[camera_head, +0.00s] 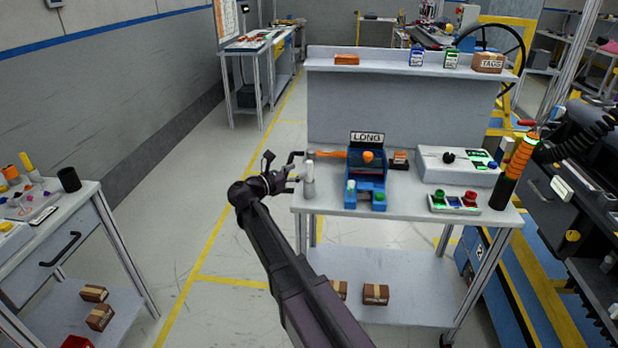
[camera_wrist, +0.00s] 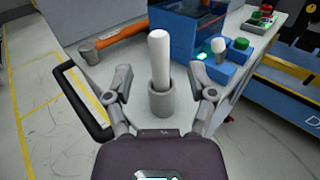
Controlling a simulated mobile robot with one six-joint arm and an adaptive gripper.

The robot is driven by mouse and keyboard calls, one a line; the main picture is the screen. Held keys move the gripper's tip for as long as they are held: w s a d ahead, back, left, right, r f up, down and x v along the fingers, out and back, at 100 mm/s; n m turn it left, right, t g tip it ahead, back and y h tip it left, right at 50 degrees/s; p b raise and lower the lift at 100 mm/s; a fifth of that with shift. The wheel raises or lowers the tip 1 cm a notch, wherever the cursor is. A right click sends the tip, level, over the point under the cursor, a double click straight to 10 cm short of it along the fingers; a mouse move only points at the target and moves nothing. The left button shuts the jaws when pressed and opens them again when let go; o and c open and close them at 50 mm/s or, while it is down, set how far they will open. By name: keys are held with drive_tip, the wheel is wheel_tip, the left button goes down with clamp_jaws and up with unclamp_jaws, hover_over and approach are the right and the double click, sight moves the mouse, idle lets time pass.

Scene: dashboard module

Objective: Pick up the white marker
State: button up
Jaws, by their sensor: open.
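The white marker (camera_wrist: 160,55) stands upright in a small grey cup (camera_wrist: 160,103) near the left edge of the workbench. It also shows in the head view (camera_head: 309,168). My gripper (camera_wrist: 164,84) is open, with one finger on each side of the marker and cup. Gaps show between the fingers and the marker, and nothing is held. In the head view my gripper (camera_head: 291,177) is at the bench's left edge, just left of the marker.
An orange-handled hammer (camera_wrist: 122,41) lies behind the marker. A blue fixture (camera_head: 368,185) with a LONG sign (camera_head: 367,138) stands to the right, near a button box (camera_head: 454,203). A black handle (camera_wrist: 80,100) juts from the bench's left side. Open floor lies left.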

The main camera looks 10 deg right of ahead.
sight(307, 167)
drive_tip(key=shift+x, duration=2.6)
clamp_jaws()
